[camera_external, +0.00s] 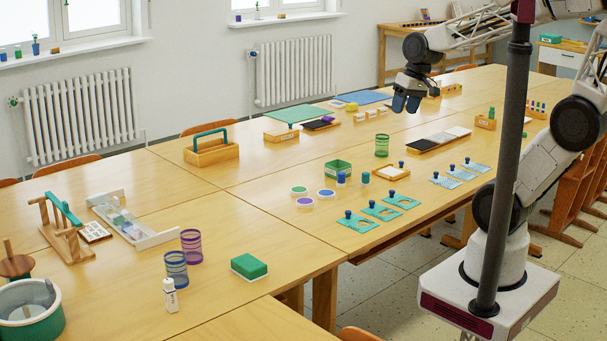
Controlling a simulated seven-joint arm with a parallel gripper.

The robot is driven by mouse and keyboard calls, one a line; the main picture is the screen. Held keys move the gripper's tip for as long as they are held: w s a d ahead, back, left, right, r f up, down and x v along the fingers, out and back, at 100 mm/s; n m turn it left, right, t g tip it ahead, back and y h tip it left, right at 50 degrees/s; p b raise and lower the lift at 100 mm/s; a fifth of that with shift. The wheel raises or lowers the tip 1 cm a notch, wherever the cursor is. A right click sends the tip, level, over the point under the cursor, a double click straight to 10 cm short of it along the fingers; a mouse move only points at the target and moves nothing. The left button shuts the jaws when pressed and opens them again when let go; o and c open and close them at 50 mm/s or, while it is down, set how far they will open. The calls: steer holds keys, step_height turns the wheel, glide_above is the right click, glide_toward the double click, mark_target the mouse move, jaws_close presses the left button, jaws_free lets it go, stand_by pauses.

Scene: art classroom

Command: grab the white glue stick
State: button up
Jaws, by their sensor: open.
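A small white upright container (170,296) with a narrower top and a dark mark on its side stands on the near left part of the table; it looks like the white glue stick. My gripper (406,104) is above the far right part of the table, pointing down. It is open and nothing shows between its dark fingers. It is far from the white container, to the right and farther back.
Blue and purple ribbed cups (176,270) stand just behind the white container. A green block (249,267) lies to its right. A green-rimmed pot (28,312) is at the left. A wooden caddy (211,152) and a green mesh cup (382,145) stand farther back. Bare tabletop lies around the container's front.

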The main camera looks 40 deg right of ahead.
steer(key=w+a+f+m+g+y, duration=0.1)
steer(key=w+a+f+m+y, duration=0.3)
steer(key=a, duration=0.9)
steer(key=w+a+f+m+g+y, duration=0.15)
steer(key=w+a, duration=0.45)
steer(key=a, duration=0.7)
steer(key=w+a+f+m+y, duration=0.2)
steer(key=w+a+f+y, duration=0.15)
steer(key=a, duration=0.95)
steer(key=m+t+y, duration=0.2)
steer(key=m, duration=0.9)
glide_toward(171, 298)
steer(key=shift+w+a+f+g, duration=0.25)
steer(key=shift+w+a+f, duration=0.5)
steer(key=shift+w+f, duration=0.1)
steer(key=shift+y, duration=0.3)
steer(key=shift+x, duration=1.3)
steer(key=shift+a+f, duration=0.1)
steer(key=shift+x, duration=2.45)
